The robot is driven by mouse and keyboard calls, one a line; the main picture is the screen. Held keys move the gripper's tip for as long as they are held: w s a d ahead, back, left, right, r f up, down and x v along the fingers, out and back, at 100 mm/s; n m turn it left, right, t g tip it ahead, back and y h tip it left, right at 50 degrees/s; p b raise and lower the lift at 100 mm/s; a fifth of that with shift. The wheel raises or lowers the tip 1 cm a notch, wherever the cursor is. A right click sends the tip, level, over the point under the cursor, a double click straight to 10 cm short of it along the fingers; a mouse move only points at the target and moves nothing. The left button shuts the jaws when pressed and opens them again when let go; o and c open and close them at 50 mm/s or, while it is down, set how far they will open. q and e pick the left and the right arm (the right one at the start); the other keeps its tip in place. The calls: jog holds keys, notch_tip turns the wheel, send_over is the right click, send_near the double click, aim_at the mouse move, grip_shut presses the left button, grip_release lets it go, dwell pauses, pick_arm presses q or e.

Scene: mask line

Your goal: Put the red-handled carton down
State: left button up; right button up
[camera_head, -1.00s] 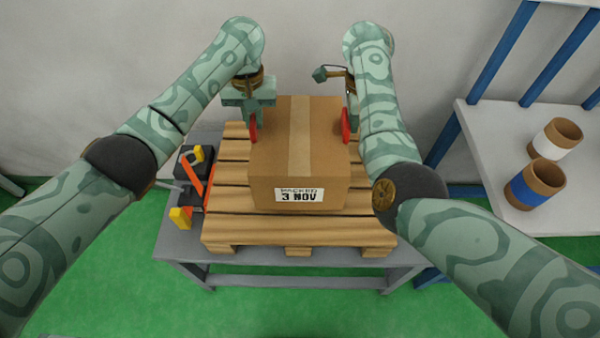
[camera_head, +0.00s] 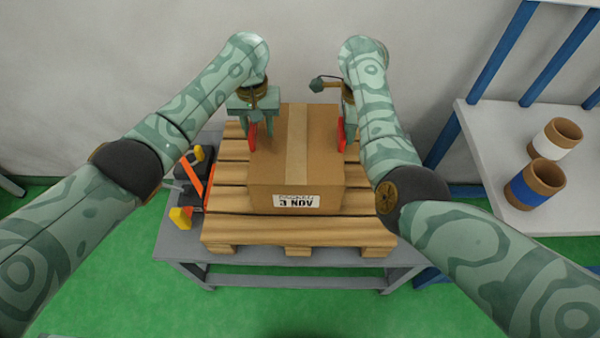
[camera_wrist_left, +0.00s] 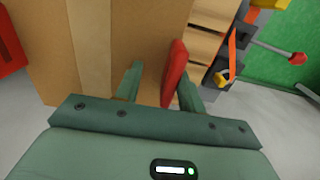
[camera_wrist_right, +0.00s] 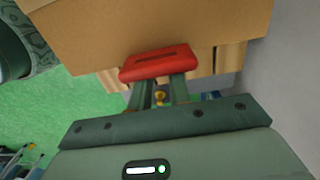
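The brown carton (camera_head: 295,185) sits low over the pallet; I cannot tell if its base touches.
The wooden pallet (camera_head: 300,230) lies on a grey table (camera_head: 180,241). An orange and black clamp-like tool (camera_head: 193,185) is beside it at the left. A shelf (camera_head: 478,135) at the right holds a white-banded pot (camera_head: 557,140) and a blue-banded pot (camera_head: 537,182).

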pick_arm(q)
jog(key=shift+d+r, duration=0.1)
pick_arm(e)
jog(key=shift+r, duration=0.1)
pick_arm(q)
jog(key=shift+r, duration=0.15)
notch_tip(320, 180, up, 12)
jog(key=shift+w+f, duration=0.15)
jog(key=shift+f, duration=0.1)
pick_arm(e)
notch_tip(320, 180, up, 12)
jog(key=shift+w, duration=0.15)
dwell(0.7)
